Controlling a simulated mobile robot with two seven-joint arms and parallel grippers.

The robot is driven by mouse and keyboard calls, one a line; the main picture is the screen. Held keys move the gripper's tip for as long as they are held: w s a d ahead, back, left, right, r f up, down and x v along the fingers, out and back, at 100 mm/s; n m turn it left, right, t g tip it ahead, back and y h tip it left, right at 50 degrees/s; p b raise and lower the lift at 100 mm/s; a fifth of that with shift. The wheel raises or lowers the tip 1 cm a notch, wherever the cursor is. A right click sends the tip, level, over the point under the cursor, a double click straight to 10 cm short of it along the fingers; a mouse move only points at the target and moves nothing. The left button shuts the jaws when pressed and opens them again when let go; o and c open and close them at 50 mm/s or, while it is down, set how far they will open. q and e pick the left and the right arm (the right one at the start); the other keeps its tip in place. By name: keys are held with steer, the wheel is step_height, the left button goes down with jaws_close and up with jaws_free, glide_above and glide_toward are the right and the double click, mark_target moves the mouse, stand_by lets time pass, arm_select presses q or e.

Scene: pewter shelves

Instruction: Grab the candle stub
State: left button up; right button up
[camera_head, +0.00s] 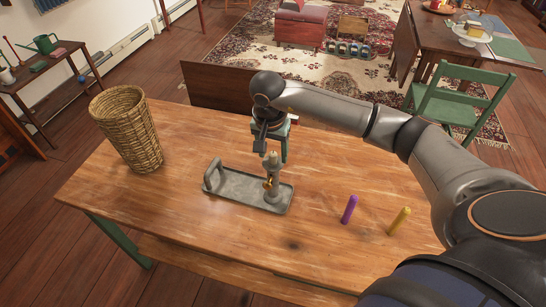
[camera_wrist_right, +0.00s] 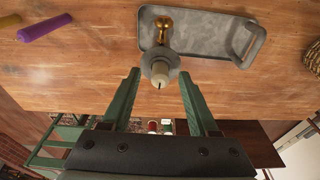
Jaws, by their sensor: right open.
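The pale candle stub (camera_head: 273,158) stands upright in a grey candle holder (camera_head: 274,195), which is at the right end of a grey metal tray (camera_head: 228,187) on the wooden table. In the right wrist view the stub (camera_wrist_right: 160,82) shows with its dark wick, in the round top of the holder (camera_wrist_right: 150,65). My right gripper (camera_head: 273,153) is open just above the stub. In the wrist view its two green fingers (camera_wrist_right: 160,76) lie either side of the stub, with a gap on each side. My left gripper is not in view.
A brass piece (camera_wrist_right: 163,26) sits beside the holder. A tall wicker basket (camera_head: 128,130) stands at the table's left. The table (camera_head: 170,220) is clear in front of the tray.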

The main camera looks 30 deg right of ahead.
jaws_close()
stand_by(0.5)
steer(key=shift+r, duration=0.1)
